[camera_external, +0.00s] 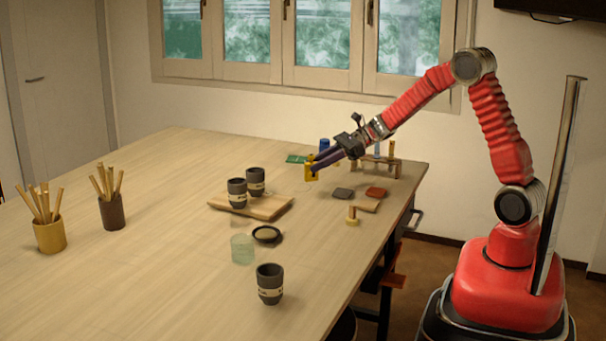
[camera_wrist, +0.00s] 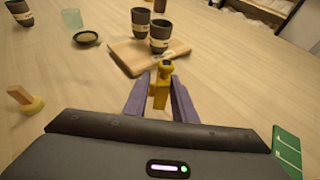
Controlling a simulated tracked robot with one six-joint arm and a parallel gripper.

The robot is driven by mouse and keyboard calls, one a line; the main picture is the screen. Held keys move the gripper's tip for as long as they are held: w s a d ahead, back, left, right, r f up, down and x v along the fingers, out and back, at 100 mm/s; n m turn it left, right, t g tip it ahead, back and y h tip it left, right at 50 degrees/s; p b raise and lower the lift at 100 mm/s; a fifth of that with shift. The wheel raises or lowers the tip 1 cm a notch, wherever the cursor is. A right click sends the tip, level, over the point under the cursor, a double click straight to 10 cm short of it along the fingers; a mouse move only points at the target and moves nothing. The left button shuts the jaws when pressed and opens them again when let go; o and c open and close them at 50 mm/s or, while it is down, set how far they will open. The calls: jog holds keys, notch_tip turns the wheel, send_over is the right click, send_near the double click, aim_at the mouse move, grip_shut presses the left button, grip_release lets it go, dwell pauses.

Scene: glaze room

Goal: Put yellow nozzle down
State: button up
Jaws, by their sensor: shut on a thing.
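The yellow nozzle (camera_external: 311,168) is at the tip of my gripper (camera_external: 316,165), over the far right part of the table. In the wrist view the nozzle (camera_wrist: 161,84) sits between the two purple fingers of my gripper (camera_wrist: 160,92), which are shut on it. It has a dark top end. Whether its lower end touches the table cannot be told. The table (camera_external: 150,230) is light wood.
A wooden board (camera_external: 273,206) with two dark cups (camera_external: 237,192) lies left of my gripper. A wooden rack (camera_external: 380,160), a blue item (camera_external: 324,145) and a green card (camera_external: 297,159) are close by. Grey (camera_external: 343,194) and red (camera_external: 376,193) pieces lie nearer the right edge.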

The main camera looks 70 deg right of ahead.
aim_at(317, 180)
jog(key=shift+f, duration=1.85)
jog(key=o, duration=1)
jog(key=shift+f, duration=0.1)
jog(key=shift+o, duration=0.2)
jog(key=v, duration=1.2)
